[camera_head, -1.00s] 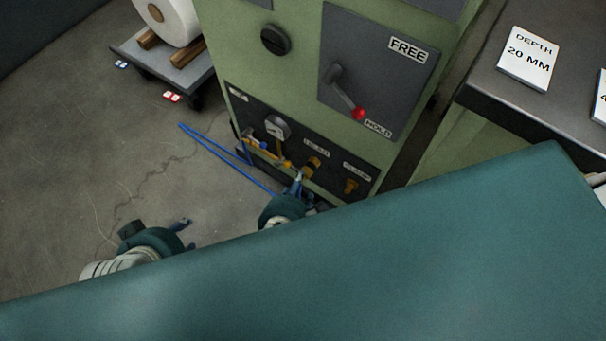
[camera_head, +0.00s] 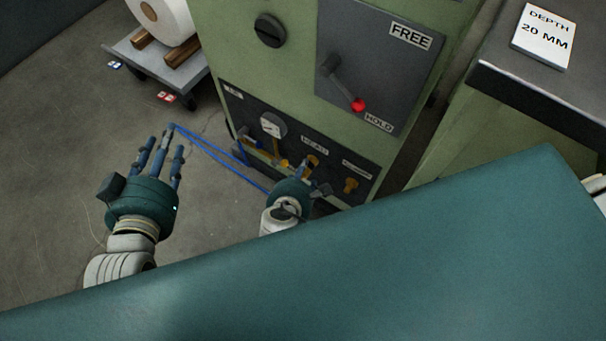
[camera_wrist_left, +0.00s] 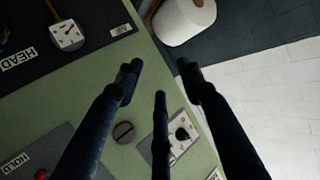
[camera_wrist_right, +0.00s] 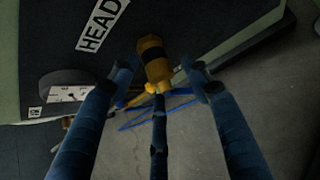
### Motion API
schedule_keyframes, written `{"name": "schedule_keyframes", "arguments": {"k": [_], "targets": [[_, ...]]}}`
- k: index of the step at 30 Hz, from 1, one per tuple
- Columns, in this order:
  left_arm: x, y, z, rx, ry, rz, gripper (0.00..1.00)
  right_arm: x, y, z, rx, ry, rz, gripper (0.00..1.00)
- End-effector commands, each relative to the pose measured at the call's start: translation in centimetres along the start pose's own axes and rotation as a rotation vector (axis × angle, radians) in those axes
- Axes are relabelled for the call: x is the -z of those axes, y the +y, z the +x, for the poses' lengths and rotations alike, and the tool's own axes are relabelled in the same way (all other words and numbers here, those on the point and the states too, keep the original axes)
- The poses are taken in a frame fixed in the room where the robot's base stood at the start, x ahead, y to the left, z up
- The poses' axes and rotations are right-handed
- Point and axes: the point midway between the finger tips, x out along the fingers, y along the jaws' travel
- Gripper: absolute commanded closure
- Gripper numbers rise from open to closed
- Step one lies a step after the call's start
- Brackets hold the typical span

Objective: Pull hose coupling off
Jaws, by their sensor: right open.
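A brass coupling with a dark band (camera_wrist_right: 153,62) sticks out under the HEAD label; in the head view it (camera_head: 312,162) is on the low dark panel. My right gripper (camera_wrist_right: 165,70) is open, its fingers around or just short of the coupling; contact cannot be told. The blue hose (camera_head: 215,153) loops out over the floor from the panel's foot; it also shows behind the coupling in the right wrist view (camera_wrist_right: 150,119). Its joint to the coupling is not clear. My left gripper (camera_head: 162,152) is open with fingers spread, empty, overlapping the hose loop's end in the head view.
The green cabinet (camera_head: 290,70) carries a red-tipped lever (camera_head: 345,88), a gauge (camera_head: 271,126) and another brass fitting (camera_head: 351,185). A low cart (camera_head: 140,60) holds a white roll (camera_head: 163,18). A dark bench (camera_head: 520,85) stands right. Floor at left is free.

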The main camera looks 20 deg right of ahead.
Motion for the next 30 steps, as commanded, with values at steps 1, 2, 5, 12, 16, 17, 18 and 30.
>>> {"name": "schedule_keyframes", "arguments": {"k": [1,2,5,12,16,17,18,30], "targets": [[0.6,0.1,0.1,-0.002,0.032,0.000,0.62,0.1,-0.1,0.5,0.000,-0.001,0.000,0.52],[1.1,0.2,0.2,-0.003,0.051,0.000,0.62,0.0,0.0,0.7,0.000,-0.001,0.000,0.52],[2.3,0.3,0.2,-0.006,0.102,-0.001,0.62,0.0,0.0,1.1,-0.001,-0.001,0.000,0.52],[3.6,0.5,0.2,-0.009,0.155,-0.001,0.62,0.0,0.0,1.6,-0.001,-0.001,0.000,0.52],[3.7,0.5,0.1,-0.010,0.158,-0.001,0.62,0.0,0.0,1.6,-0.001,0.000,0.000,0.52],[3.7,0.5,0.1,-0.009,0.157,-0.001,0.62,0.0,0.0,1.5,-0.001,0.000,0.000,0.52],[3.7,0.5,0.1,-0.009,0.157,-0.001,0.62,0.0,0.0,1.5,-0.001,0.000,0.000,0.52],[3.6,0.5,0.1,-0.009,0.155,-0.001,0.62,0.1,-0.1,1.5,0.003,0.002,-0.001,0.98]]}}
